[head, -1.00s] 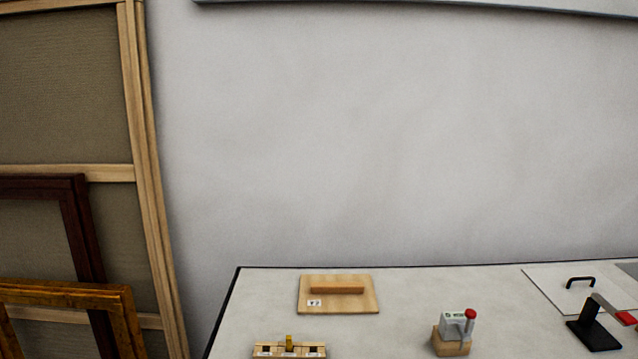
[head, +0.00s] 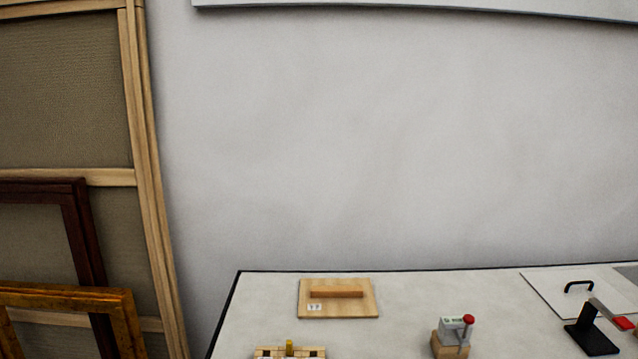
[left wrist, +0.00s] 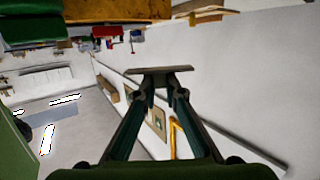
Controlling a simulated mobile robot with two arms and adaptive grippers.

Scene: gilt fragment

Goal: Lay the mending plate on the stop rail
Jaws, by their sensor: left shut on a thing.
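In the left wrist view my left gripper (left wrist: 160,84) is shut on a thin, flat, grey-brown strip (left wrist: 160,69), which looks like the mending plate. The strip lies crosswise over the fingertips and sticks out on both sides. In the head view an orange-brown bar (head: 337,294) lies on a pale wooden board (head: 366,309) with a small white label; it may be the stop rail, but I cannot tell for sure. Neither of my grippers shows in the head view.
On the pale table (head: 400,300) stand a wooden block with a grey, red-knobbed device (head: 456,329), a slotted wooden holder (head: 290,351) at the front edge, a black stand (head: 591,333) and a white panel with black handle (head: 550,290). Picture frames (head: 70,300) lean at left.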

